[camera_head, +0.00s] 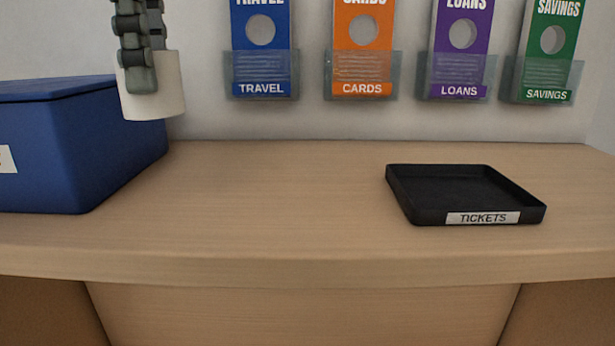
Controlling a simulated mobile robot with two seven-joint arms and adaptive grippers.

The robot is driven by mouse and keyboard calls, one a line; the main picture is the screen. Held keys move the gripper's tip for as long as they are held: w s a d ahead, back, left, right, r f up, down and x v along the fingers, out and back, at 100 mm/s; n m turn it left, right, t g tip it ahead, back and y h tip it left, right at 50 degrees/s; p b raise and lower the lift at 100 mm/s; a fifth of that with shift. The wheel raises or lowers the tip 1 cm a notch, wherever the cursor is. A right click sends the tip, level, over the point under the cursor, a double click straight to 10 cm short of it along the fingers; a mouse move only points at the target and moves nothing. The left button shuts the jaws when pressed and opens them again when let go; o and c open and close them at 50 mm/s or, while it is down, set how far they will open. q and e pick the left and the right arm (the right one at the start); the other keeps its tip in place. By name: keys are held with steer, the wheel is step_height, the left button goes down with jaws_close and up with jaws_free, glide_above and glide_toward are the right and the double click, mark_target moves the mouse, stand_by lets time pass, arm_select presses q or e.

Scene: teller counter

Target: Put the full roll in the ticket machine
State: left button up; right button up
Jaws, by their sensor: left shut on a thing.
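A white paper roll (168,98) hangs at the upper left, in front of the wall and beside the blue box. My left gripper (141,80) comes down from the top edge and is shut on the roll, with a finger covering part of it. The roll is held above the counter, apart from its top. My right gripper is not in view. No ticket machine can be made out for certain; the blue box (105,145) at the left is cut off by the frame edge, with only part of a white label showing.
A black tray (425,217) labelled TICKETS sits empty on the right of the wooden counter (270,210). Leaflet holders for TRAVEL (261,88), CARDS (362,88), LOANS (459,90) and SAVINGS (546,95) hang on the back wall. The counter's middle is clear.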

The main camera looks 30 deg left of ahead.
arm_select(q)
steer(key=shift+w+d+f+m, duration=0.1)
steer(key=shift+w+f+m, duration=0.05)
steer(key=shift+w+m, duration=0.15)
steer(key=w+f, duration=0.2)
steer(key=w, duration=0.1)
steer(key=w+f, duration=0.2)
steer(key=w, duration=0.2)
steer(key=w+f, duration=0.2)
steer(key=w, duration=0.1)
steer(key=shift+w+d+f+p, duration=0.2)
steer(key=shift+w+p, duration=0.1)
steer(key=shift+p, duration=0.1)
steer(key=shift+w+f, duration=0.15)
steer(key=shift+w, duration=0.1)
steer(key=shift+f, duration=2)
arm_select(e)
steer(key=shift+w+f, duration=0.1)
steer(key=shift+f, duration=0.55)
arm_select(q)
steer(key=shift+f, duration=0.1)
steer(key=shift+f, duration=0.15)
steer(key=o, duration=1.2)
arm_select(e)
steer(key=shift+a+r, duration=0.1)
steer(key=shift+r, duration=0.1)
